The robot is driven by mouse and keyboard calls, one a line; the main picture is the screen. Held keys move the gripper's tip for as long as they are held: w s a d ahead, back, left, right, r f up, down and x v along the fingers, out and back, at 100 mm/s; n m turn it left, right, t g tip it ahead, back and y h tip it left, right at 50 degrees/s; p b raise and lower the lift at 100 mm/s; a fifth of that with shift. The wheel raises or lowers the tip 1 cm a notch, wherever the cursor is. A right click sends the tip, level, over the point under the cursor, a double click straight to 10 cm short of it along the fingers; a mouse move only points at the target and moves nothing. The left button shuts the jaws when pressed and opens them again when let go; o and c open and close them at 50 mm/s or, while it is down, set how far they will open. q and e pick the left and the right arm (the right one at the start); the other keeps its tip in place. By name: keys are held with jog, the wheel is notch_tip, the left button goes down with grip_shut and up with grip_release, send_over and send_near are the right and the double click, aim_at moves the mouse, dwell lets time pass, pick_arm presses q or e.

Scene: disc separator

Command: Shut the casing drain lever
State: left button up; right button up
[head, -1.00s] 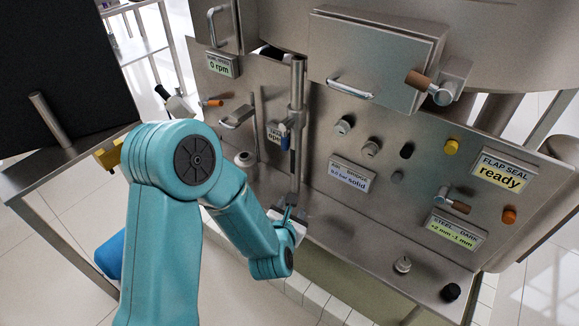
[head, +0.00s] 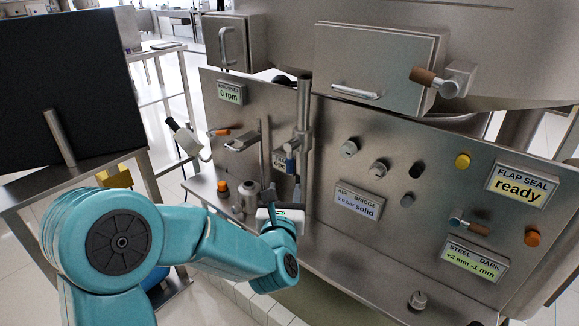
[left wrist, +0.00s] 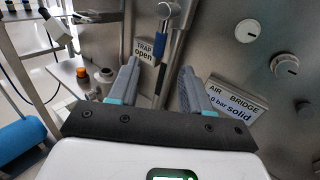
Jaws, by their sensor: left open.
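A lever with a blue grip (head: 291,150) hangs from a metal fitting on the vertical pipe (head: 303,115), beside a small label reading "open" (head: 283,165). I take it for the casing drain lever. In the left wrist view the blue grip (left wrist: 165,42) points down just right of the label (left wrist: 145,50), which reads "TRAP open". My left gripper (head: 280,192) is below the lever in the head view. In the left wrist view the gripper (left wrist: 157,78) is open and empty, its fingers pointing toward the label and lever, apart from both. My right gripper is not in view.
An orange-handled lever (head: 219,132) sits to the left, a brown-handled one (head: 473,227) to the right. Knobs and an "AIR BRIDGE" display (head: 358,202) are right of the pipe. An orange button (head: 222,186) stands on the ledge. A black panel (head: 65,85) stands at far left.

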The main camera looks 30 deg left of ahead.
aim_at(290, 164)
pick_arm(q)
jog(key=p+x, duration=0.1)
jog(key=x, duration=1.1)
jog(key=shift+f, duration=0.1)
grip_shut()
